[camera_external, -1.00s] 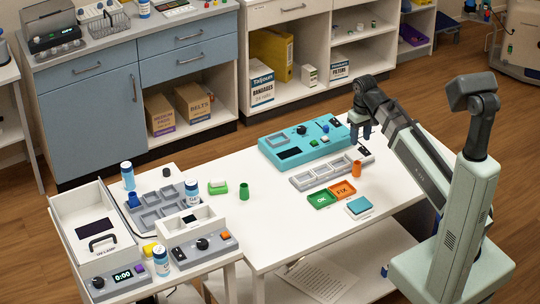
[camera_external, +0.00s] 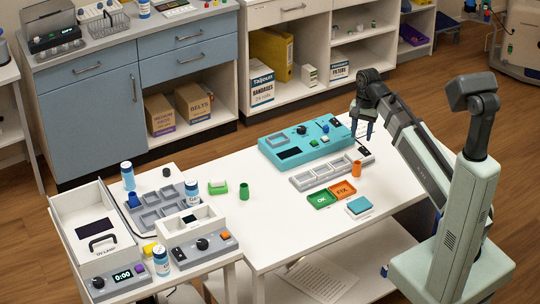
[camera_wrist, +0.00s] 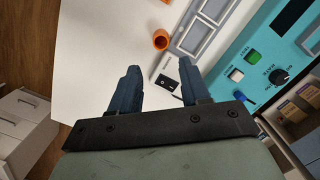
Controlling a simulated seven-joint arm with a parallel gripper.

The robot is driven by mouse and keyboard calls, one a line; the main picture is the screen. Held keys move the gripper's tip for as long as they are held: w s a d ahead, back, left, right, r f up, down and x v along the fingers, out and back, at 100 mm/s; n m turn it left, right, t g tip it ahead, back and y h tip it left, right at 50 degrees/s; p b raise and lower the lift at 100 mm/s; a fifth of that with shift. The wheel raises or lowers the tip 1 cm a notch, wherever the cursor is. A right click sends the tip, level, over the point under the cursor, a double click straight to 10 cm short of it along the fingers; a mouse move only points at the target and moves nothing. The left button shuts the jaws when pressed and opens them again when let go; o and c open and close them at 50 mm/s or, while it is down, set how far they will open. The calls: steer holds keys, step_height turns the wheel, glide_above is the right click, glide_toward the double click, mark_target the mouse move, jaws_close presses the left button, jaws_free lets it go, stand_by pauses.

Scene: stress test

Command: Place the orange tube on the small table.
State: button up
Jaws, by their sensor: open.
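The orange tube (camera_external: 357,168) stands upright on the larger white table, by the right end of a grey tray. It also shows in the wrist view (camera_wrist: 161,40), beyond my fingertips, with its open top visible. My gripper (camera_external: 362,134) is open and empty, above and behind the tube, near the right end of the turquoise panel. In the wrist view both dark blue fingers are apart (camera_wrist: 159,66), with no object between them. The small table (camera_external: 149,178) is at the lower left and is crowded with equipment.
A grey compartment tray (camera_external: 318,174), turquoise panel (camera_external: 306,141), green OK tile (camera_external: 321,199), orange FIX tile (camera_external: 342,189) and green tube (camera_external: 244,191) are on the larger table.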

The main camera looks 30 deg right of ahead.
steer(key=m, duration=0.1)
glide_above(358, 163)
steer(key=f, duration=0.5)
steer(key=s+f, duration=0.1)
steer(key=f, duration=0.2)
steer(key=shift+a, duration=0.4)
steer(key=shift+w+f, duration=0.1)
steer(key=shift+f, duration=2.8)
jaws_close()
steer(key=shift+r, duration=0.15)
